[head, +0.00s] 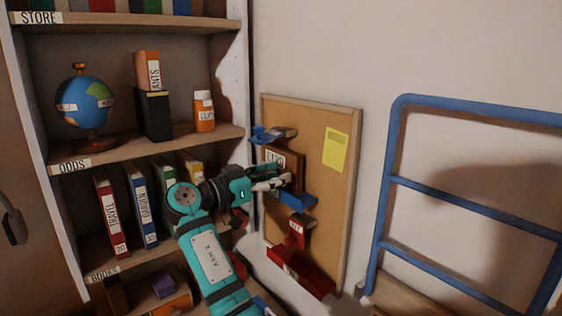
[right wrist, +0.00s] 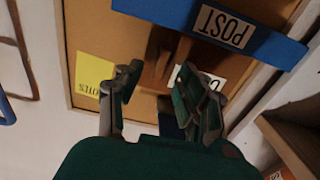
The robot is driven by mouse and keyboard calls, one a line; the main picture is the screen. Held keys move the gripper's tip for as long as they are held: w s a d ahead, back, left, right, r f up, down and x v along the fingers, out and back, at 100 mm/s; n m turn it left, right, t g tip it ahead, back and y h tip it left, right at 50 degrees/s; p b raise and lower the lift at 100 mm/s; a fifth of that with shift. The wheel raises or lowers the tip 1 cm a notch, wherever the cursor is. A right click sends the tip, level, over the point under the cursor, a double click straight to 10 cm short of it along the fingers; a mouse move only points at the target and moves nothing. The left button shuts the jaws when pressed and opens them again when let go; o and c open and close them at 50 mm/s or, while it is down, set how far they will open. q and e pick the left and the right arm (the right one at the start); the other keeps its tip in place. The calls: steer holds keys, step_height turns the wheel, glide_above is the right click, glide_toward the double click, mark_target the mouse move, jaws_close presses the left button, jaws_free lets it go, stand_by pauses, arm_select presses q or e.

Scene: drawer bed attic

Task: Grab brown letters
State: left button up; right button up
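The brown letters (head: 291,160) stand upright in a blue holder (head: 298,200) on the cork board; a white label shows on their front. My right gripper (head: 284,180) is at the front of the letters and partly covers them. Contact is not clear. My left gripper is not in view.
The cork board (head: 345,190) has a yellow note (head: 335,149), a blue piece (head: 272,134) above and a red holder (head: 298,278) below. Shelves with books, a globe (head: 86,100) and an orange bottle (head: 204,112) stand left. A blue rail (head: 385,220) stands right.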

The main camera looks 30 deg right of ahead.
steer(key=shift+d, duration=1.15)
steer(key=shift+a, duration=0.2)
steer(key=c, duration=0.4)
steer(key=shift+d, duration=0.1)
jaws_close()
steer(key=shift+d+r, duration=0.1)
